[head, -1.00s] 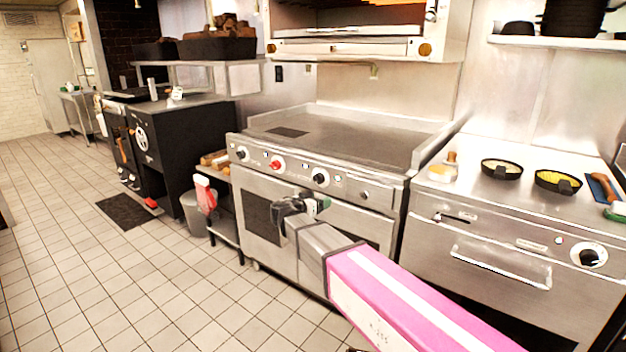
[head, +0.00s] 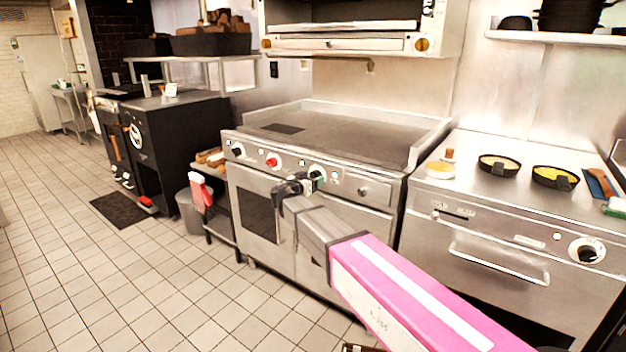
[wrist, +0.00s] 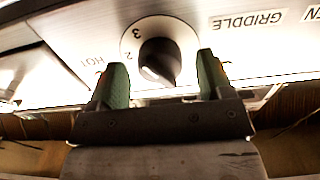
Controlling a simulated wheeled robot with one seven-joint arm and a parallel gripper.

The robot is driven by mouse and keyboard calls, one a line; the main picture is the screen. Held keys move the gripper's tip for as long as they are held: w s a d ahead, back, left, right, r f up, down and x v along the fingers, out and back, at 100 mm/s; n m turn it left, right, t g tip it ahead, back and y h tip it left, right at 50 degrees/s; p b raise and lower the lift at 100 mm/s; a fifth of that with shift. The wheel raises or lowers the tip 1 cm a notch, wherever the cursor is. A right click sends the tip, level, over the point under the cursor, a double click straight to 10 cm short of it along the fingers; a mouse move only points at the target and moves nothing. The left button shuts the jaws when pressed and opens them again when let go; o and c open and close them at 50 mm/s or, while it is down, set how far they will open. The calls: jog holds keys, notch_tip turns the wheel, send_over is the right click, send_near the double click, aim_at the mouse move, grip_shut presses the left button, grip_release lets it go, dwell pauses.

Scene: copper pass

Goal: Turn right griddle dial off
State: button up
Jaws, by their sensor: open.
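The griddle (head: 350,135) stands in the middle of the head view with a row of dials on its front panel. Its right dial is mostly behind my gripper (head: 317,180) in the head view. In the wrist view the dial (wrist: 158,62) is a black knob on a white plate with the numbers 2 and 3 and the word HOT. The word GRIDDLE is printed to its right. My gripper (wrist: 160,85) is open, with one green-padded finger on each side of the knob. I cannot tell whether the fingers touch it.
A red dial (head: 272,160) and a black left dial (head: 237,149) sit farther left on the panel. A steel counter (head: 465,190) with two small pans is at right. Tiled floor (head: 130,270) is clear at front left.

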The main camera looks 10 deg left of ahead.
jog(key=shift+w+d, duration=0.2)
jog(key=shift+w, duration=0.2)
jog(key=c, duration=0.9)
